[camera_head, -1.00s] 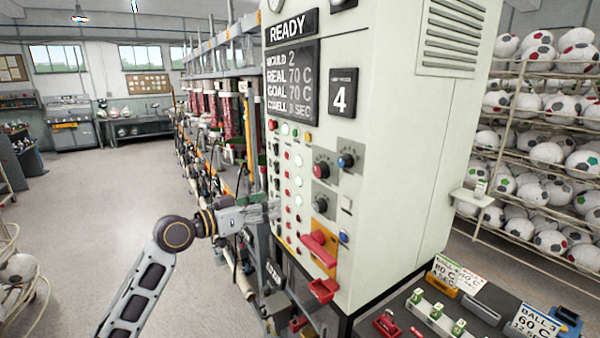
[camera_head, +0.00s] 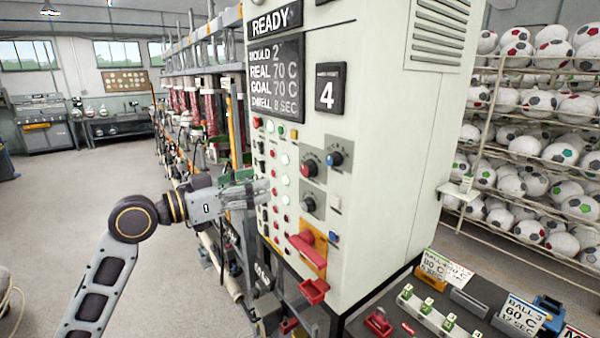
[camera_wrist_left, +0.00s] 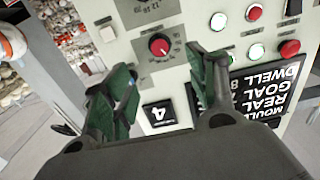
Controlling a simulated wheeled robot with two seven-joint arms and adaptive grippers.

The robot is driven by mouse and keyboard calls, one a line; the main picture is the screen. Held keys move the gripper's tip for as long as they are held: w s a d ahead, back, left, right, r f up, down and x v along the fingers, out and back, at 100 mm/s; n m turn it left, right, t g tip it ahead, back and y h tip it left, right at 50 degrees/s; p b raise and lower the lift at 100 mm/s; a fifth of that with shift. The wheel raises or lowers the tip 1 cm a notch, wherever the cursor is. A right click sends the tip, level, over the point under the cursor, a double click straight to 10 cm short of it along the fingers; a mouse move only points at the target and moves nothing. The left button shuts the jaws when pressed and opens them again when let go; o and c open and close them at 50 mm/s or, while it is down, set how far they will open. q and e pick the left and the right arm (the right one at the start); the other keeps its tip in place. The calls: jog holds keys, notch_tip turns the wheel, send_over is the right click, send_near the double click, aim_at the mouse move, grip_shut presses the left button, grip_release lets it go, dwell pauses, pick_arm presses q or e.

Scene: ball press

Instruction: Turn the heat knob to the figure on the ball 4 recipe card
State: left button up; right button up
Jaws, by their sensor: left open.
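The display (camera_head: 274,80) reads READY, mould 2, real 70 C, goal 70 C, dwell 8 sec. A recipe card (camera_head: 435,266) seems to read ball 4, 80 C. My left gripper (camera_head: 258,187) is open and empty, left of the knobs before the button columns. In the left wrist view the red knob (camera_wrist_left: 159,45) shows upside down beyond the gap between the open fingers (camera_wrist_left: 165,72), apart from them.
A red lever (camera_head: 307,250) juts out below the knobs. Columns of lit buttons (camera_head: 285,180) stand beside my left gripper. A dark bench (camera_head: 378,300) carries cards and green-marked blocks. Racks of balls (camera_head: 540,120) stand at right.

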pick_arm(q)
jog(key=p, duration=0.2)
send_near(304, 171)
jog(key=x, duration=0.2)
jog(key=p+x, duration=0.1)
jog(key=x, duration=0.4)
jog(key=shift+r, duration=0.1)
jog(key=shift+x, duration=0.95)
pick_arm(e)
jog(key=shift+w+a+r, duration=0.1)
jog(key=shift+a+r, duration=0.1)
jog(key=shift+r, duration=0.7)
jog(key=shift+a+r, duration=0.15)
jog(key=shift+r, duration=0.75)
pick_arm(q)
jog(key=shift+s, duration=0.1)
jog(key=shift+c, duration=0.4)
pick_arm(e)
jog(key=shift+a, duration=0.2)
pick_arm(q)
jog(key=c, duration=0.9)
jog(key=shift+c, duration=0.2)
pick_arm(e)
jog(key=shift+a, duration=0.25)
jog(key=shift+d+f, duration=0.1)
jog(key=shift+f, duration=0.1)
